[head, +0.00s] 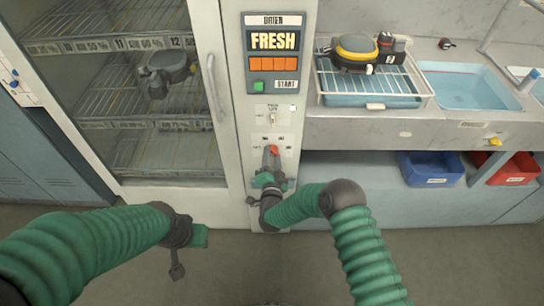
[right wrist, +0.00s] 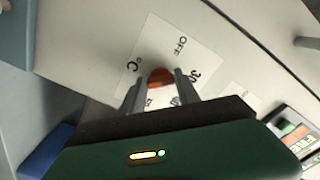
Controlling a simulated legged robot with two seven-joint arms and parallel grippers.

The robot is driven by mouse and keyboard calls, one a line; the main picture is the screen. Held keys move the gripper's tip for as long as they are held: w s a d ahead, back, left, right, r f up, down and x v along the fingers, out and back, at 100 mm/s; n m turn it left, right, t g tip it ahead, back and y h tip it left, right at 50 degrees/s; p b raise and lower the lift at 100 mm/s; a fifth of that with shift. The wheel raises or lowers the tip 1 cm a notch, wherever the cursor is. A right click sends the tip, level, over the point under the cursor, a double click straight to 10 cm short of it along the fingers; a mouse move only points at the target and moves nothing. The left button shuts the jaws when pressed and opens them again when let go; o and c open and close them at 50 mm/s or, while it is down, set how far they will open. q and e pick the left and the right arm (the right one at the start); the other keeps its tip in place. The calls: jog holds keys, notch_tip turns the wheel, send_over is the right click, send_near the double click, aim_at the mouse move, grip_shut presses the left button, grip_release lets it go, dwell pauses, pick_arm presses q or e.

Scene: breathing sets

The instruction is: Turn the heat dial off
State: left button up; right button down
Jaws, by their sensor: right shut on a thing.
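The heat dial (head: 273,149) is a small orange-red knob on the white control panel, below a switch. In the right wrist view the dial (right wrist: 160,77) sits on a white label with "OFF", "30" and "°C" around it. My right gripper (head: 271,158) reaches up to the panel and is shut on the dial. Its two grey fingers (right wrist: 160,90) stand on either side of the knob and partly hide the label. My left gripper (head: 186,250) hangs low in front of the cabinet, away from the dial; its jaws are not clear.
A glass-door cabinet (head: 130,183) with wire racks stands left of the panel. At right are a wire rack (head: 413,101), a sink (head: 470,90), and blue (head: 432,169) and red (head: 517,170) bins.

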jog(key=shift+s+f+n+b, duration=0.1)
jog(key=shift+f+n, duration=0.1)
jog(key=shift+n, duration=1.4)
jog(key=shift+s+f+n+b, duration=0.1)
jog(key=shift+f+n, duration=0.05)
jog(key=shift+n, duration=1.45)
jog(key=shift+f+n+b, duration=0.1)
jog(key=shift+f+n, duration=0.1)
jog(key=shift+n, duration=1.4)
jog(key=shift+d, duration=0.1)
jog(key=c, duration=1.1)
grip_release()
jog(key=shift+o, duration=1.1)
jog(key=shift+w+r, duration=0.1)
jog(key=shift+r, duration=0.15)
